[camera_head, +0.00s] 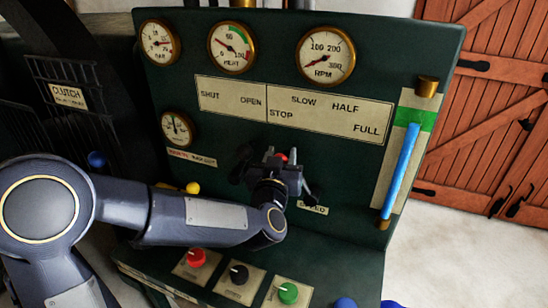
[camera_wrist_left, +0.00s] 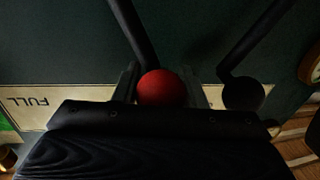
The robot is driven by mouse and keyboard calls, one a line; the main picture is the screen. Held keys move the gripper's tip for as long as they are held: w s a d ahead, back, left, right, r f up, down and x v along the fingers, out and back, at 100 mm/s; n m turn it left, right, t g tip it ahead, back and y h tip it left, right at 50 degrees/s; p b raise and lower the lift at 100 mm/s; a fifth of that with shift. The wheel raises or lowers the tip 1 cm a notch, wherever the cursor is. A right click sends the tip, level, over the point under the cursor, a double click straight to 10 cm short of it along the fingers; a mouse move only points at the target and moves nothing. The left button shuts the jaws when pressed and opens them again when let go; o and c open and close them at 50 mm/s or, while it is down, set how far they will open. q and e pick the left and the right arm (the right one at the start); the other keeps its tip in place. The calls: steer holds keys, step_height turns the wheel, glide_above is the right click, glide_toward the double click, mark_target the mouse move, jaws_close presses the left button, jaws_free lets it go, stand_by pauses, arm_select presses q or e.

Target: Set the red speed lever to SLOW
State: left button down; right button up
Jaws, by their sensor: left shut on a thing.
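The red lever knob (camera_wrist_left: 161,87) sits between the two fingers of my left gripper (camera_head: 281,163), which is shut on it. In the head view only a bit of the red knob (camera_head: 282,157) shows above the fingers. The lever's rod rises dark behind the knob in the wrist view. The cream scale plate (camera_head: 329,113) above reads STOP, SLOW, HALF and FULL from left to right. The knob is below the STOP and SLOW end in the head view; the exact notch cannot be told. My right gripper is not in view.
A second lever with a black knob (camera_wrist_left: 242,93) stands close beside the gripper. Gauges line the panel top; the RPM gauge (camera_head: 326,55) has its needle low. Red (camera_head: 196,257), black (camera_head: 238,274) and green (camera_head: 288,292) knobs sit on the ledge below my arm. A blue sight tube (camera_head: 401,170) is at right.

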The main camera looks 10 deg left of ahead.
arm_select(q)
steer(key=d+m, duration=0.1)
steer(key=d+r+m, duration=0.1)
steer(key=d+m, duration=0.1)
steer(key=d, duration=0.1)
steer(key=shift+s+r+t, duration=0.25)
steer(key=shift+s+t, duration=0.05)
steer(key=shift+s, duration=0.05)
steer(key=c, duration=0.9)
jaws_free()
steer(key=s, duration=0.8)
steer(key=shift+f+b, duration=0.3)
steer(key=shift+b, duration=0.1)
steer(key=shift+w+a, duration=0.1)
